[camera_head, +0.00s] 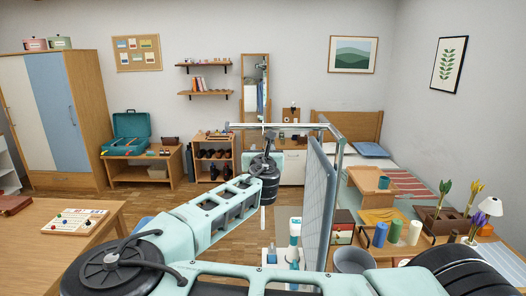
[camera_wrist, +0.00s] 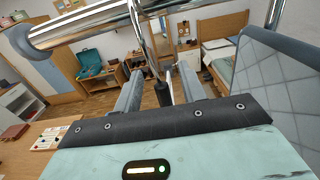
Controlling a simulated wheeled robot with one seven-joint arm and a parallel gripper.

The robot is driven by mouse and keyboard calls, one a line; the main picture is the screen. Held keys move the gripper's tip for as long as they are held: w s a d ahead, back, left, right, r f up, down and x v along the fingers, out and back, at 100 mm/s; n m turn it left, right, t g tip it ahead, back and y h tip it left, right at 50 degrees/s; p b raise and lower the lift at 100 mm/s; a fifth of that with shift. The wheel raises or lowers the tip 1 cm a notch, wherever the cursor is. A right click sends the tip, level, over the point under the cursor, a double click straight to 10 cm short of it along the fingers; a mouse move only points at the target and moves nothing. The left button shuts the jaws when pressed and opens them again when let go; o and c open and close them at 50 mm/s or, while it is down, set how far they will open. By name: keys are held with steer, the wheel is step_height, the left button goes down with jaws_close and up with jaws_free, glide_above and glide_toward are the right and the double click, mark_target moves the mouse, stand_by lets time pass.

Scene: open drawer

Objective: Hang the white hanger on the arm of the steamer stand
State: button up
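The steamer stand has a thin horizontal arm (camera_head: 292,126) and a pale blue quilted panel (camera_head: 319,195). In the wrist view the arm is a thick grey bar (camera_wrist: 85,22) with a rounded end at the upper left. The white hanger (camera_head: 262,217) shows as a narrow white strip below my gripper. Its chrome hook (camera_wrist: 139,40) rises to the arm in the wrist view and appears to loop over it. The hook's dark collar (camera_wrist: 160,94) lies between the fingers of my gripper (camera_wrist: 158,92), with gaps beside it. The gripper looks open, close under the arm.
A grey bin (camera_head: 354,260) stands right of the stand. A wooden table (camera_head: 60,262) with a board game is at the left. A bed (camera_head: 375,165) and a side table with flowers and cups are on the right. Floor is clear at center left.

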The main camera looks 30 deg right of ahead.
steer(key=shift+s+a+f, duration=0.1)
steer(key=shift+s+a, duration=0.15)
steer(key=b+v, duration=0.6)
steer(key=v, duration=0.8)
steer(key=s+a+b, duration=0.1)
steer(key=b, duration=0.2)
steer(key=shift+s+f+b, duration=0.1)
steer(key=shift+f+b, duration=0.05)
steer(key=shift+b, duration=0.2)
steer(key=shift+s+a+r+b, duration=0.25)
steer(key=shift+s+b, duration=0.3)
steer(key=shift+b, duration=0.25)
